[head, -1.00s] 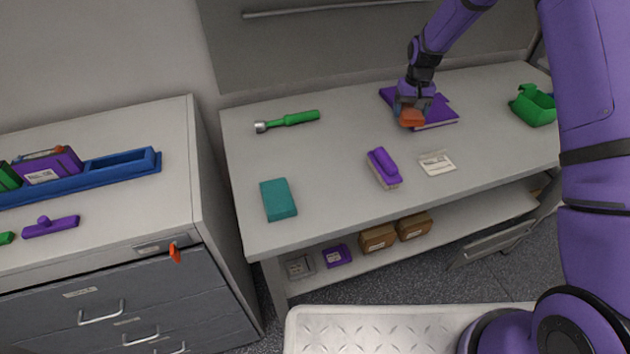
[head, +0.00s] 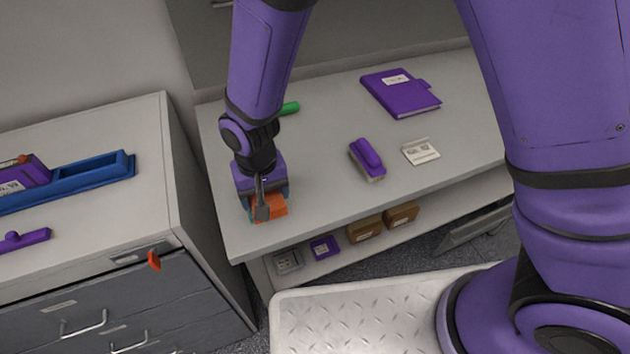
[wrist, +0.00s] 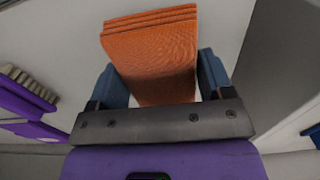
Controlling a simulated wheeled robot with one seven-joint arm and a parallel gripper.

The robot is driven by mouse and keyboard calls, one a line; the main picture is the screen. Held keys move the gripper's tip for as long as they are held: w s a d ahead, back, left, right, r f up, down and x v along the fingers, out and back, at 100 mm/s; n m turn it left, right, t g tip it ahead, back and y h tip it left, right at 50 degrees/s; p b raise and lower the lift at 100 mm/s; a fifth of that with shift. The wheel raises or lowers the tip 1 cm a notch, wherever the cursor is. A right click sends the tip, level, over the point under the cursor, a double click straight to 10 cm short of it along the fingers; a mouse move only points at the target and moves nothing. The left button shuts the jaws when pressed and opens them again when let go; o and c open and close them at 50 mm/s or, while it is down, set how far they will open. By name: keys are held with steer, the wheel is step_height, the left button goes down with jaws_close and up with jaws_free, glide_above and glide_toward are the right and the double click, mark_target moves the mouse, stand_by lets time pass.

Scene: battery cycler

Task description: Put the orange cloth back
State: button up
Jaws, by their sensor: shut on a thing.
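The orange cloth (head: 270,207) is folded into a block with stacked layers. In the wrist view the orange cloth (wrist: 155,55) sits between the two blue fingers. My gripper (head: 262,205) is shut on it, over the front left part of the light grey bench. In the head view my gripper and wrist cover most of the cloth and the spot where the teal block lay. I cannot tell whether the cloth touches the bench top or the teal block.
On the bench top (head: 315,205) lie a purple brush (head: 367,160), a white card (head: 420,151), a purple book (head: 401,93) and a partly hidden green-handled tool (head: 289,108). A drawer cabinet (head: 110,225) with a blue tray (head: 75,182) stands left across a narrow gap.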

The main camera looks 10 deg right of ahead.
steer(key=s, duration=0.2)
steer(key=shift+s+a, duration=0.15)
steer(key=shift+s, duration=0.15)
glide_above(315, 182)
steer(key=shift+s+a+f, duration=0.15)
steer(key=shift+s+f, duration=0.1)
steer(key=shift+f, duration=0.45)
steer(key=shift+w+d+f, duration=0.15)
steer(key=shift+w+d, duration=0.05)
steer(key=shift+d, duration=0.05)
steer(key=shift+f, duration=1.6)
steer(key=shift+f, duration=0.1)
steer(key=o, duration=1)
steer(key=shift+a, duration=0.1)
steer(key=shift+c, duration=0.2)
